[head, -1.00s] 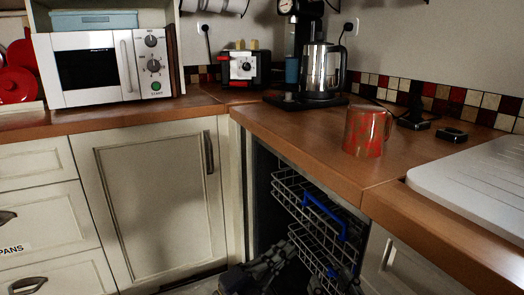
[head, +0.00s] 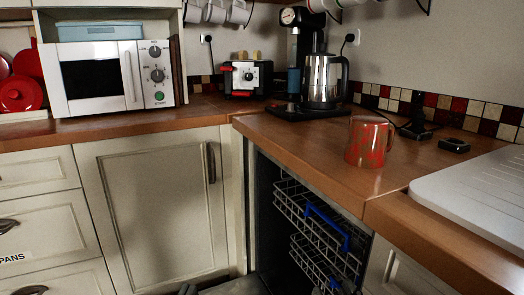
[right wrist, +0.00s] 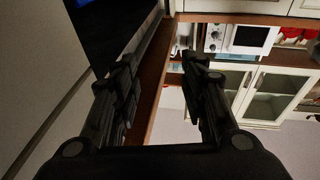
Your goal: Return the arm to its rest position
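My right gripper (right wrist: 160,66) shows in the right wrist view with its two dark fingers spread apart and nothing between them. Only a tiny dark tip shows at the bottom edge of the head view, and I cannot tell which arm it belongs to. My left gripper is not clearly seen in any view. A red patterned mug (head: 368,141) stands upright on the wooden counter (head: 290,137), apart from any gripper.
The dishwasher is open below the counter, with its wire racks (head: 318,222) showing. A white drainboard (head: 470,190) lies at right.

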